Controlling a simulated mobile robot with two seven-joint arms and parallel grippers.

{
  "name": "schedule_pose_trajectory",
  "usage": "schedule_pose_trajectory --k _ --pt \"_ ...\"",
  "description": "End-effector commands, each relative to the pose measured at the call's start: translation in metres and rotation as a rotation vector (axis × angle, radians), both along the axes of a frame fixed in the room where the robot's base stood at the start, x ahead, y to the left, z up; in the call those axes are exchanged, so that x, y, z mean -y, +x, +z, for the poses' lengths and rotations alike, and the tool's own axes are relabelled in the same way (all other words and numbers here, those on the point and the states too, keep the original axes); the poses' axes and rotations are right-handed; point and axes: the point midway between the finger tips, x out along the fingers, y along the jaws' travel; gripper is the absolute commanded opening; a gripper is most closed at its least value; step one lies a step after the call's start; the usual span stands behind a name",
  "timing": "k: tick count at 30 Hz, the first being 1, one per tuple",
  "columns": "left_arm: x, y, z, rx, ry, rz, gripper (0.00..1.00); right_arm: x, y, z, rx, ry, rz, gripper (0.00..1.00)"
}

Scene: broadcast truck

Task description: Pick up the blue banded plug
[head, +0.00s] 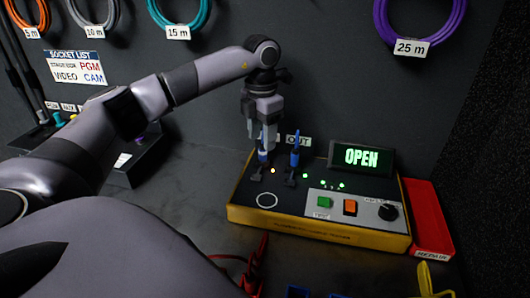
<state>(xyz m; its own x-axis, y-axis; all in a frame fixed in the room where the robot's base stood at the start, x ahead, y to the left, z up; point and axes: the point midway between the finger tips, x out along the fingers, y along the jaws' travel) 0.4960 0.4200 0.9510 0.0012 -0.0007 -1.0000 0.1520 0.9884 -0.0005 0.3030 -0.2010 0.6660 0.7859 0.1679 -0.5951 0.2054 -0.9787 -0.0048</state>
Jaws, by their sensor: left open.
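Two blue plugs stand upright in the yellow-edged tester box (290,225). The left blue plug (263,156) is directly under my left gripper (264,138). The right blue plug (295,157) stands a little to the right, clear of the fingers. Both look alike at this size, and I cannot tell which one carries a band. My left gripper points down with its jaws open, its fingertips around or just above the top of the left plug; I cannot tell whether they touch it. My right gripper is out of view.
A display reading OPEN (361,158) stands at the box's back right. A red REPAIR tray (428,215) is beside it. Coiled cables, including a purple one (420,20), hang on the back wall. Red cable ends (255,265) and a yellow one (433,280) lie in front.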

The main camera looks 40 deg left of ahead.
Motion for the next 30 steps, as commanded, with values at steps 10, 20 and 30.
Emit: schedule_pose_trajectory --k 10,20,30 --pt "0.001 0.001 -0.042 -0.003 0.001 0.000 0.51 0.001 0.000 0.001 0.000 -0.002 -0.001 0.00" --pt "0.001 0.001 -0.043 -0.001 0.001 0.000 0.15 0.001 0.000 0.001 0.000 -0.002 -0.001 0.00" --pt "0.001 0.001 -0.041 0.000 0.001 0.000 0.00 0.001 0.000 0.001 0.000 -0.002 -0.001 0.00"
